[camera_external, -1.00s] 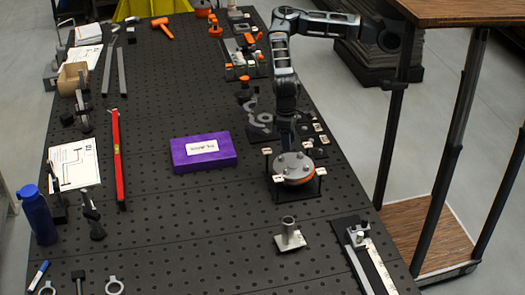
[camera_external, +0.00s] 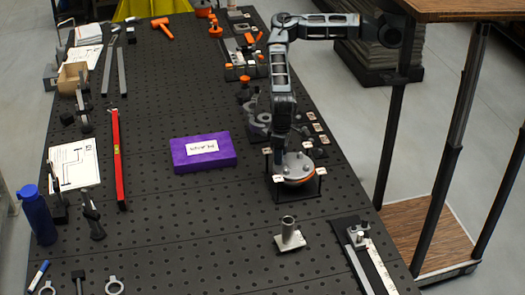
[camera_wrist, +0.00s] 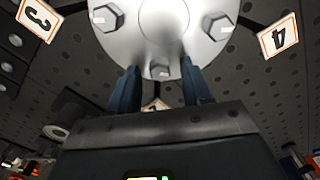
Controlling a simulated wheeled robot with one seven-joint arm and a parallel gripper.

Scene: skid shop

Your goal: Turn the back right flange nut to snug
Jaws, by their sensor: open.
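The round silver flange (camera_external: 296,170) sits on a dark stand at the bench's right side, with an orange band under its rim. Small number cards surround it. In the wrist view the flange (camera_wrist: 165,35) fills the top, with nuts at its left (camera_wrist: 106,16), right (camera_wrist: 218,26) and near edge (camera_wrist: 159,71). My gripper (camera_wrist: 158,82) is open, its two dark fingers apart at the near edge, on either side of the near nut in the picture. Contact cannot be told. In the outside view my gripper (camera_external: 279,152) hides the flange's back left edge. Which nut is back right is unclear.
A pipe stub on a plate (camera_external: 289,240) stands in front. Dark parts and cards lie behind. Bare bench lies between box and stub.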

